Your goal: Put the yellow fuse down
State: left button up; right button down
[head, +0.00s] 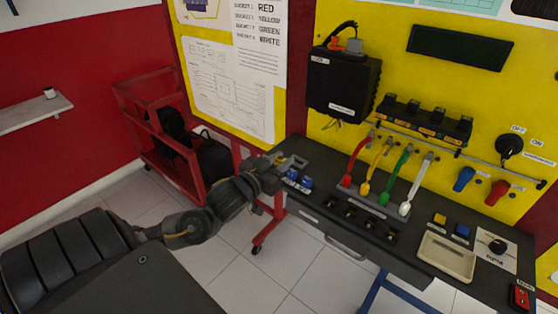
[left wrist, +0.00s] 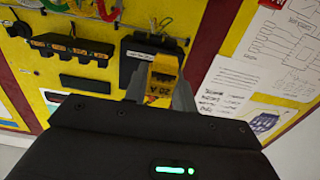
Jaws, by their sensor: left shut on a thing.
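My left gripper (head: 296,162) is over the left end of the dark bench (head: 330,255). In the left wrist view, it (left wrist: 163,92) is shut on the yellow fuse (left wrist: 163,78), which is marked 20 A and sits between the two fingers. My right gripper is in neither view.
Two small blue parts (head: 299,180) lie on the bench beside my left gripper. A red cart (head: 165,130) stands behind.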

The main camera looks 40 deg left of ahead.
pick_arm(q)
jog(key=s+d+f, duration=0.1)
jog(key=s+d, duration=0.1)
jog(key=d, duration=1.3)
jog(key=shift+s, duration=0.35)
